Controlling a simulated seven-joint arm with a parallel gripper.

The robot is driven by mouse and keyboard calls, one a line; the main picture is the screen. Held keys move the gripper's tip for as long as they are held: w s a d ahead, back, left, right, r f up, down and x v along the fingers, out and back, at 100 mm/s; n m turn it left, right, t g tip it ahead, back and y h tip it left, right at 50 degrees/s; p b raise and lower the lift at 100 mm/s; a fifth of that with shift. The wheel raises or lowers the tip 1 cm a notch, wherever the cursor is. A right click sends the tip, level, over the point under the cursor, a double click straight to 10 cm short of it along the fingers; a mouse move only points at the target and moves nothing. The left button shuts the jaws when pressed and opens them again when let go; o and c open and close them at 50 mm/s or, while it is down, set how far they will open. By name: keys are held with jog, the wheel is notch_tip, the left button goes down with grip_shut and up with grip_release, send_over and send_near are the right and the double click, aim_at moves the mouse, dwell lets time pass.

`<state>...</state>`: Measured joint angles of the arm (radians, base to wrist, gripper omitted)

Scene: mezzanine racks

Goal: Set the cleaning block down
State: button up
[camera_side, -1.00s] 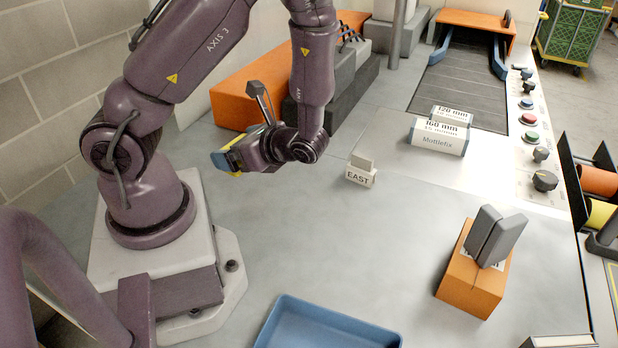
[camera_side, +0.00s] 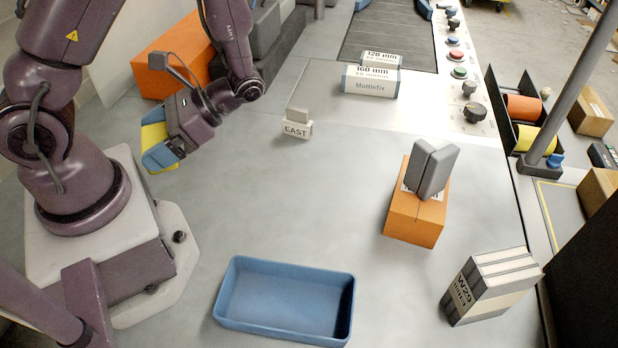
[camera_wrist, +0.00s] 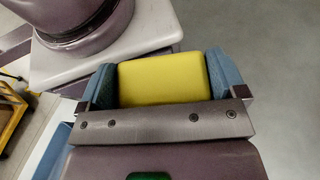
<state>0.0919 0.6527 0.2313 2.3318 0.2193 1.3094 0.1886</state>
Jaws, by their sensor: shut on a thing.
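The cleaning block (camera_wrist: 163,78) is yellow and fills the space between my two blue fingers in the wrist view. In the side view a yellow part of the cleaning block (camera_side: 153,133) shows behind the blue fingertip. My gripper (camera_side: 160,150) is shut on it and holds it near my base, at the left of the grey table. My gripper (camera_wrist: 160,80) covers the block's sides in the wrist view. I cannot tell the block's exact height above the table.
An empty blue tray (camera_side: 228,290) stands at the front. An orange block (camera_side: 414,222) bears grey pieces. An EAST sign (camera_side: 297,129) and Mottlefix boxes (camera_side: 371,82) stand farther back. The middle of the table is clear.

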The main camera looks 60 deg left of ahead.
jog(key=w+d+n+t+h, duration=0.8)
jog(key=w+d+n+h, duration=0.25)
jog(key=n+h, duration=0.45)
jog(key=w+a+r+n+t+y, duration=0.1)
jog(key=w+a+r+n+t, duration=0.1)
jog(key=w+n+t, duration=0.5)
jog(key=w+a+r+n+t+y, duration=0.1)
jog(key=w+a+n+t, duration=0.1)
jog(key=w+n+t, duration=0.55)
jog(key=shift+y, duration=0.5)
jog(key=f, duration=1.3)
jog(key=shift+w+a, duration=0.15)
jog(key=shift+a, duration=0.1)
jog(key=shift+t, duration=0.25)
jog(key=shift+f, duration=2.1)
jog(key=shift+f, duration=0.1)
jog(key=o, duration=0.6)
jog(key=shift+o, duration=0.2)
